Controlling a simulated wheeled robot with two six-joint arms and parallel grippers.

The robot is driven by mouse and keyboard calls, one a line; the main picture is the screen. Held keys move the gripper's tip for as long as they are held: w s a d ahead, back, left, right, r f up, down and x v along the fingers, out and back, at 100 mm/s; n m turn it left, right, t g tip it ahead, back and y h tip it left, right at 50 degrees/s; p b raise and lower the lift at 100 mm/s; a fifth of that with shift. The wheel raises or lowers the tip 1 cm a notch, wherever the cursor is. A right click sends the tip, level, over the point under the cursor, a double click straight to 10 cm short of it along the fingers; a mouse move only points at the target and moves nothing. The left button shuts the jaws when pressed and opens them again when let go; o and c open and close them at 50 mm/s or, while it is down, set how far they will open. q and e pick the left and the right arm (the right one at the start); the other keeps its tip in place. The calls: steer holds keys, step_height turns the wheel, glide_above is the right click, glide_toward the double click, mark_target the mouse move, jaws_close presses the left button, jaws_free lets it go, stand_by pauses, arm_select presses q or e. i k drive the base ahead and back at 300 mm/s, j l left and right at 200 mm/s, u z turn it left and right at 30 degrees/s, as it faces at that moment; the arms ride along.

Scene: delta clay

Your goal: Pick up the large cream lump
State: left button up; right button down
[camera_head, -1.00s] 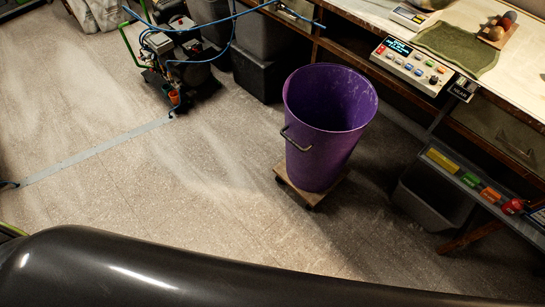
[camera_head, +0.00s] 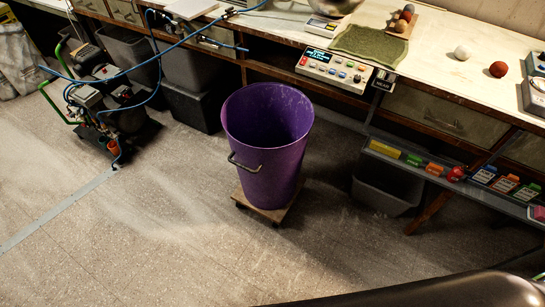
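A cream lump (camera_head: 463,52) rests on the pale workbench top (camera_head: 440,40) at the upper right. It is roundish and stands apart from a red-brown lump (camera_head: 498,69) to its right. A wooden board (camera_head: 407,28) to its left carries a few small lumps in reddish and brown tones. Neither of my grippers is in view.
A purple bin (camera_head: 265,150) on a wheeled wooden base stands on the floor before the bench. A control box (camera_head: 333,70) and green mat (camera_head: 370,42) lie along the bench. A shelf of coloured labelled items (camera_head: 450,178) juts out below. Floor at the left front is open.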

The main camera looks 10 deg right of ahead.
mark_target(462, 52)
steer(key=z, duration=1.4)
steer(key=i+l+z, duration=0.1)
